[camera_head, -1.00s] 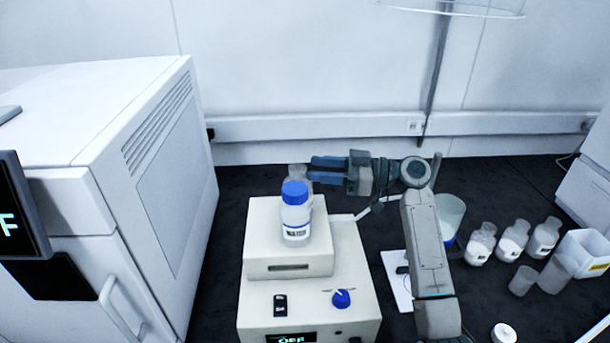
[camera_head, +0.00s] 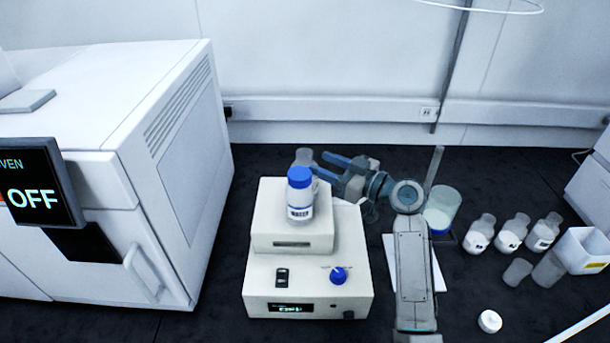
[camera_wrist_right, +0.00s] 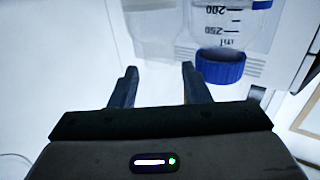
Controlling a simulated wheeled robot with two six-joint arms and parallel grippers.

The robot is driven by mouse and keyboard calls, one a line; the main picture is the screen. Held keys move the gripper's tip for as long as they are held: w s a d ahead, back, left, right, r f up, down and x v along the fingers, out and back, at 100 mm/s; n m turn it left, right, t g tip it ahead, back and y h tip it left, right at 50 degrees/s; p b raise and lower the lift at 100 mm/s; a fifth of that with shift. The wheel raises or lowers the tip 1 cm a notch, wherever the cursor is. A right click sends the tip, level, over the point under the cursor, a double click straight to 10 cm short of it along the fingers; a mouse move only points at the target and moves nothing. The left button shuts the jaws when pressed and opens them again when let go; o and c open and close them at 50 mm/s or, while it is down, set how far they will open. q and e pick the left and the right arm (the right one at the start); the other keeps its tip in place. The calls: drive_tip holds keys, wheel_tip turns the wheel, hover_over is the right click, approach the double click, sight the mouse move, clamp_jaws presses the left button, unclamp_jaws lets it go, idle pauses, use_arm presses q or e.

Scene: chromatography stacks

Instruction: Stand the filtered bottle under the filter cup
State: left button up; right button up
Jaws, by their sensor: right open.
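A clear, uncapped-looking bottle (camera_head: 304,157) stands behind the white instrument, partly hidden by a blue-capped bottle (camera_head: 299,205) labelled like water on top of it. My right gripper (camera_head: 319,163) is open, its fingers pointing left at the clear bottle from its right side. In the right wrist view a pale clear vessel (camera_wrist_right: 155,30) shows beyond the open fingertips, with the blue-capped bottle (camera_wrist_right: 219,65) to the right. A translucent cup (camera_head: 442,208) beside an upright rod looks like the filter cup; what is beneath it is partly hidden by my right arm. My left gripper is out of view.
The white instrument (camera_head: 305,280) has a blue knob and a display. A large oven (camera_head: 110,110) fills the left. Several small bottles (camera_head: 511,232), beakers (camera_head: 517,272) and a white bin (camera_head: 583,250) stand at right. A white cap (camera_head: 489,321) lies in front.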

sight(312, 157)
drive_tip(key=p+x, duration=0.2)
drive_tip(key=x, duration=0.2)
drive_tip(key=shift+w+a+r+p, duration=0.2)
drive_tip(key=shift+r+p, duration=0.1)
drive_tip(key=shift+p, duration=0.1)
drive_tip(key=shift+w+a+f, duration=0.1)
drive_tip(key=shift+a, duration=0.05)
drive_tip(key=shift+c, duration=0.6)
drive_tip(key=c, duration=0.7)
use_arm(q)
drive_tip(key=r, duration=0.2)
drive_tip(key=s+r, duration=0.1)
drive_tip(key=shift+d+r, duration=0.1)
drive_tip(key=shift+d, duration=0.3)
use_arm(e)
clamp_jaws()
